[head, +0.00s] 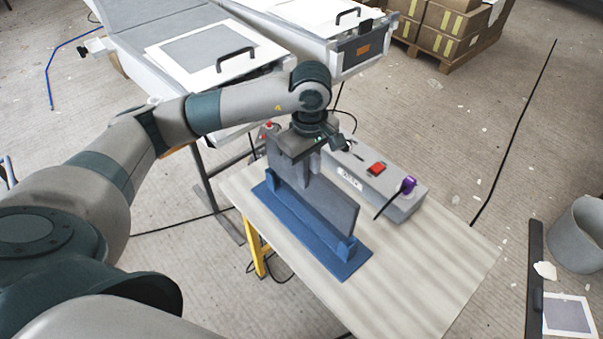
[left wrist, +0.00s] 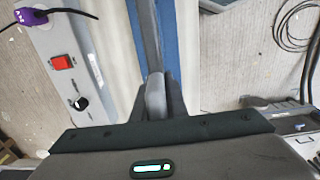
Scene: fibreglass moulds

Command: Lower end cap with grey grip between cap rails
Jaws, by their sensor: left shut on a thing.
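The left wrist view shows the grip (left wrist: 155,95) between the fingers, with the blue base (left wrist: 187,45) below. My right gripper is not in view.
A grey box with a red switch (head: 376,168) and purple plug stands close behind the cap. The table (head: 430,265) is clear at the near right. Moulds with black-handled white plates (head: 215,55) stand at the back. A grey bin (head: 580,235) is at the right.

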